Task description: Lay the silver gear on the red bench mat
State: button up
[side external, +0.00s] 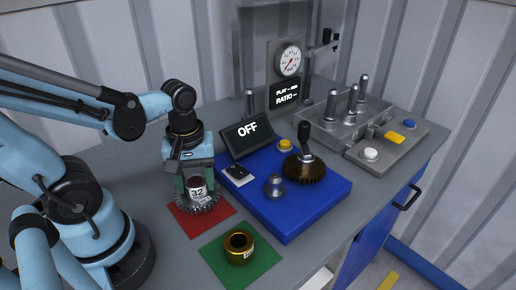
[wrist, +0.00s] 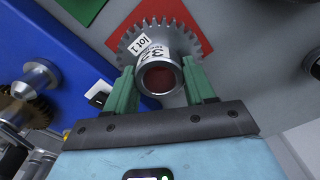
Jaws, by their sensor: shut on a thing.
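The silver gear (wrist: 192,44) has a toothed rim and a hub with a white label reading 32; it also shows in the side external view (side external: 199,203). My gripper (wrist: 163,84) is shut on the gear's hub, with one green finger on each side. In the side external view my gripper (side external: 196,184) points down over the red bench mat (side external: 222,213). The gear is over the mat, its toothed rim low and close to the surface. I cannot tell whether it touches the mat. The mat also shows in the wrist view (wrist: 122,36).
A blue drive base (side external: 315,205) stands to the right, carrying a dark gear (side external: 304,172) with a handle and a silver post (side external: 274,186). An OFF display (side external: 247,132) stands behind.

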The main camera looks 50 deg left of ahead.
aim_at(198, 193)
jog(key=shift+f, duration=1.9)
jog(key=shift+f, duration=0.1)
jog(key=o, duration=1)
jog(key=shift+r, duration=6)
jog(key=w+d+m+t, duration=0.1)
jog(key=w+m+t, duration=0.6)
jog(key=m, duration=0.5)
jog(key=shift+w+d, duration=0.4)
jog(key=shift+w, duration=0.25)
